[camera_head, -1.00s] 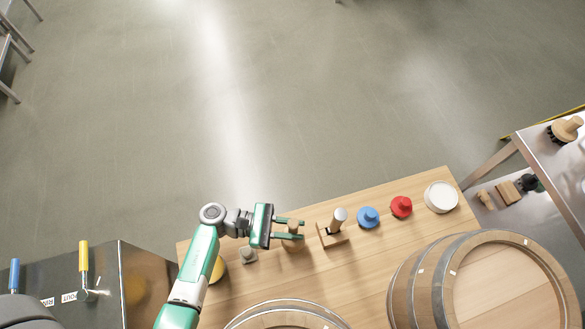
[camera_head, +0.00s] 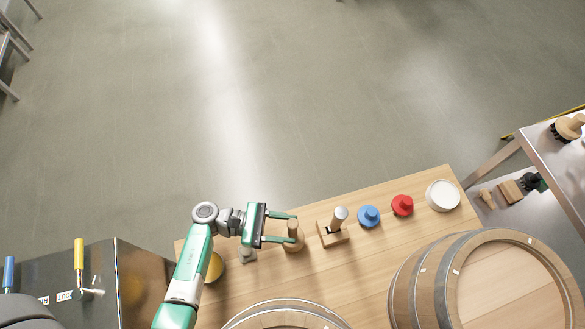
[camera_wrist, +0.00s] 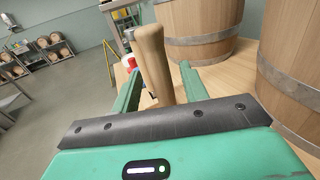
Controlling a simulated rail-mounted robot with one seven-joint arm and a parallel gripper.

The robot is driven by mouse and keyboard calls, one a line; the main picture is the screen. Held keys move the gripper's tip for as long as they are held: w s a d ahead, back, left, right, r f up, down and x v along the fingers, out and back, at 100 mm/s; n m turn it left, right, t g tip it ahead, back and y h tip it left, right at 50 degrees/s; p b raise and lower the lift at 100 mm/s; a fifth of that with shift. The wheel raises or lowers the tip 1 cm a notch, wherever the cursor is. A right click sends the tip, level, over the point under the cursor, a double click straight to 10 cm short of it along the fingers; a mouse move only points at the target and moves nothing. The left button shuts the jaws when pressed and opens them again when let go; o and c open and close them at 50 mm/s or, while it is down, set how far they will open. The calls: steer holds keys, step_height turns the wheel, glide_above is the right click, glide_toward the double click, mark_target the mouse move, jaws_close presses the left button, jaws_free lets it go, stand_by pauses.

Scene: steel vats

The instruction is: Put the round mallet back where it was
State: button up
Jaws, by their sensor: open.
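A wooden mallet with a light upright handle (camera_head: 293,229) stands on the wooden bench top (camera_head: 400,238), left of a block-shaped wooden tool. I take it to be the round mallet; its lower part is partly hidden. My gripper (camera_head: 292,228) is open, its green fingers reaching right from the palm, with their tips at either side of the handle. In the wrist view the handle (camera_wrist: 153,55) rises between the two fingers (camera_wrist: 160,72), with a gap visible on each side. The fingers do not appear to press on it.
Right of it stand the block-shaped tool (camera_head: 333,233), a blue piece (camera_head: 369,216), a red piece (camera_head: 402,205) and a white round piece (camera_head: 443,195). A small grey piece (camera_head: 246,256) and a yellow round thing (camera_head: 215,267) lie near my arm. Barrels (camera_head: 415,285) stand along the near side.

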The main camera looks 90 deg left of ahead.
steer(key=s, duration=0.3)
steer(key=s+a, duration=0.1)
steer(key=s, duration=0.1)
steer(key=shift+s, duration=0.3)
